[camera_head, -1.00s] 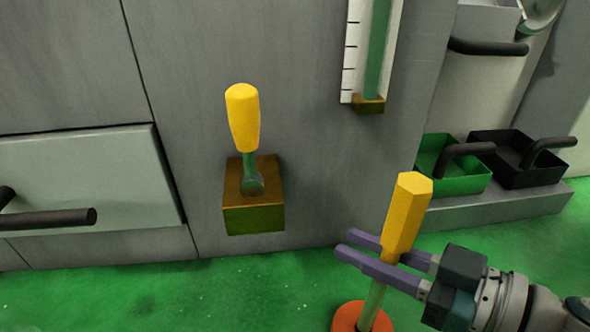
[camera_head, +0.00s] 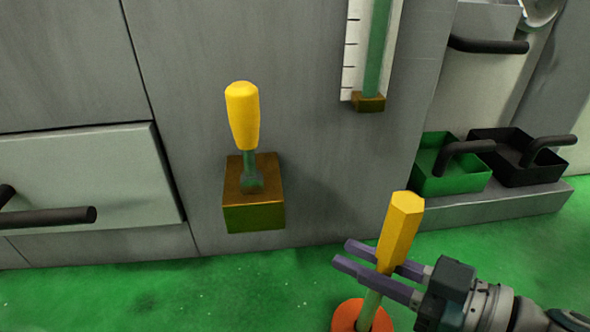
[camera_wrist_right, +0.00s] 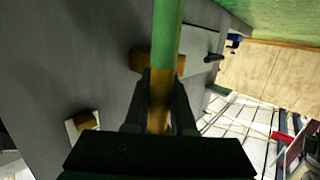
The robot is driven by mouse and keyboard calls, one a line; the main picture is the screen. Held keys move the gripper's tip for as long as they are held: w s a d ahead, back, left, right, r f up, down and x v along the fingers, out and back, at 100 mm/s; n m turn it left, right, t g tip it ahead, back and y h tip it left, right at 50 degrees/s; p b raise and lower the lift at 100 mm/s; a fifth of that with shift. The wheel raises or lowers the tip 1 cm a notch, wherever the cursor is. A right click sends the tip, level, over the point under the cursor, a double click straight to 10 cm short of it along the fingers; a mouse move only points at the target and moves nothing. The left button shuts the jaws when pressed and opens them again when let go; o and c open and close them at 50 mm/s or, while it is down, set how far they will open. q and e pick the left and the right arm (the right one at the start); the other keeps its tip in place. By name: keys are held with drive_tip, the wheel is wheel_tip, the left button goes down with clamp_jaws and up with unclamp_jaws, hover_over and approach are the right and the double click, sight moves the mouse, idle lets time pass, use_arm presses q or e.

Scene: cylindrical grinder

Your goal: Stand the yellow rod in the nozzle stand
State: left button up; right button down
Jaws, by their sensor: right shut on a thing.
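The yellow rod has a six-sided yellow grip (camera_head: 401,230) above a thinner green shaft (camera_head: 369,305). It leans slightly, its top toward the right. My right gripper (camera_head: 345,254) is shut on the lower part of the yellow grip, its purple fingers on either side. In the right wrist view the yellow part (camera_wrist_right: 160,98) sits between the dark fingers and the green shaft runs out of the top edge. An orange-red disc (camera_head: 346,318) shows around the shaft's lower end, cut by the frame; I cannot tell whether it is the nozzle stand or part of the rod. My left gripper is not in view.
A yellow-handled lever (camera_head: 243,117) rises from a brown block (camera_head: 253,217) on the grey machine front. A dark handle (camera_head: 50,217) projects at left. A green tray (camera_head: 450,180) and black tray (camera_head: 530,170) sit on a ledge at right. Green floor (camera_head: 200,295) is clear at front left.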

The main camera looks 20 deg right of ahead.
drive_tip(key=shift+f, duration=0.8)
drive_tip(key=c, duration=0.7)
unclamp_jaws()
drive_tip(key=p+v, duration=0.2)
drive_tip(key=v, duration=0.8)
